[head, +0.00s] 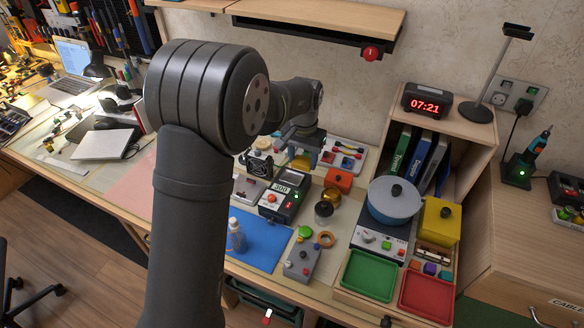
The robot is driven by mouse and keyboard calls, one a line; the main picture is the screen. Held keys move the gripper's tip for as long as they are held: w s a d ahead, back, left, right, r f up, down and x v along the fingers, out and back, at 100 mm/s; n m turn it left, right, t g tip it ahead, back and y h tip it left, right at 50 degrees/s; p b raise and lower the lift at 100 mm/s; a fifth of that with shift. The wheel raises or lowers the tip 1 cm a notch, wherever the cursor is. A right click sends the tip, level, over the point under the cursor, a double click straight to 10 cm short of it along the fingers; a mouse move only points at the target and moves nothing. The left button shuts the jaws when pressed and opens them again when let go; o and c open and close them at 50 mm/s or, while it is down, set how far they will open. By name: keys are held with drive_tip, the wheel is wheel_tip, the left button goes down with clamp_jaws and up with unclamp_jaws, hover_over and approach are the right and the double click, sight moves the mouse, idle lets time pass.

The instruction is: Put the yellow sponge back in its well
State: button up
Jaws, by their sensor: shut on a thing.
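My gripper (299,153) is at the end of my arm, over the back of the workbench. It is shut on a small yellow piece, the yellow sponge (301,163), which shows only partly below the fingers. The sponge is small in this view, and I cannot tell its exact height above the things below it. A soldering station (288,194) with a lit display stands just in front of it. I cannot make out the sponge's well; it may be hidden behind my gripper or too small to tell.
A fan unit (258,164) and an orange box (339,179) flank the gripper. A blue mat (258,240) with a bottle (236,236) lies in front. To the right are a blue pot (393,200), a green tray (369,275) and a red tray (427,296).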

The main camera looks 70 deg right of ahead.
drive_tip(key=w+f, duration=0.1)
drive_tip(key=w+d, duration=0.1)
drive_tip(key=w+f, duration=0.1)
drive_tip(key=w, duration=0.1)
drive_tip(key=shift+d+f, duration=0.25)
drive_tip(key=shift+f, duration=2)
drive_tip(key=shift+f, duration=0.15)
drive_tip(key=shift+f, duration=0.45)
drive_tip(key=o, duration=1)
drive_tip(key=shift+r, duration=0.1)
wheel_tip(320, 180, up, 13)
